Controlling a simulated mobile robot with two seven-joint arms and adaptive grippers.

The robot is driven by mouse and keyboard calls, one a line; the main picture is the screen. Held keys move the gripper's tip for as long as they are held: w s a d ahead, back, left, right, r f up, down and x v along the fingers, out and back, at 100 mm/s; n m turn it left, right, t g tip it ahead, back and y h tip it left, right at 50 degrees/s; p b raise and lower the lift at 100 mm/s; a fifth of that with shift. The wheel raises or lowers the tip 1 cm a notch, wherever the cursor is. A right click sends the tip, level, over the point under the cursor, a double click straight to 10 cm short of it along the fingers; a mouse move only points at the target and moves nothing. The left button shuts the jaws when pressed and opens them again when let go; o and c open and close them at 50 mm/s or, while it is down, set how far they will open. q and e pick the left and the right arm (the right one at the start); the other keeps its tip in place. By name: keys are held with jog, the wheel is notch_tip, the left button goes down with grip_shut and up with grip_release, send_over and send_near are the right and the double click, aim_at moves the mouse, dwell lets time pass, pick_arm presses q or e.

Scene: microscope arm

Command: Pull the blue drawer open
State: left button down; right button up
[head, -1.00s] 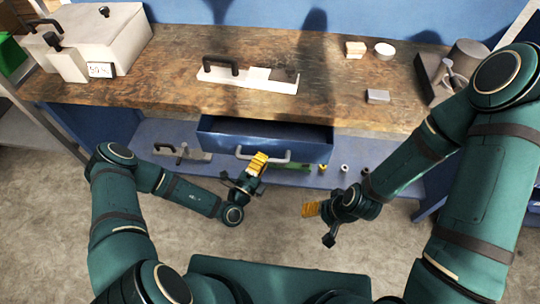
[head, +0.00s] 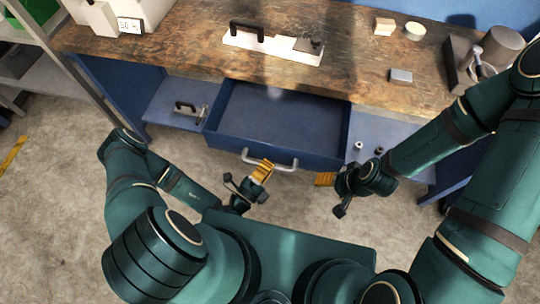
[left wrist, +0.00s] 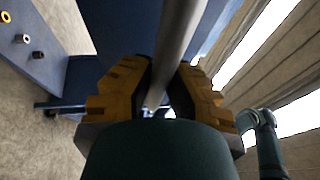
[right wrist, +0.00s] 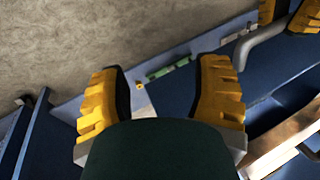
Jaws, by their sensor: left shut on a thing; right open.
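The blue drawer (head: 278,118) sticks out from under the worktop in the head view, its empty inside showing. A pale bar handle (head: 284,165) is on its front. My left gripper (head: 262,170) is at the left part of this handle. In the left wrist view, the yellow fingers of the left gripper (left wrist: 157,100) are shut around the grey handle bar (left wrist: 176,50). My right gripper (head: 325,180) is right of the handle, apart from the drawer and empty. In the right wrist view, the right gripper (right wrist: 160,95) has its fingers spread, and the handle (right wrist: 262,38) shows at upper right.
The wooden worktop (head: 190,52) carries a white plate with a black handle (head: 270,42), a small grey block (head: 400,76) and a dark microscope-like stand (head: 470,65). A lower blue shelf (head: 165,110) holds small parts. Bare floor (head: 70,130) lies to the left.

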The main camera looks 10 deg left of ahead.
pick_arm(q)
jog(key=shift+s, duration=0.1)
jog(key=c, duration=0.9)
grip_release()
jog(key=shift+d, duration=0.1)
jog(key=v, duration=1.2)
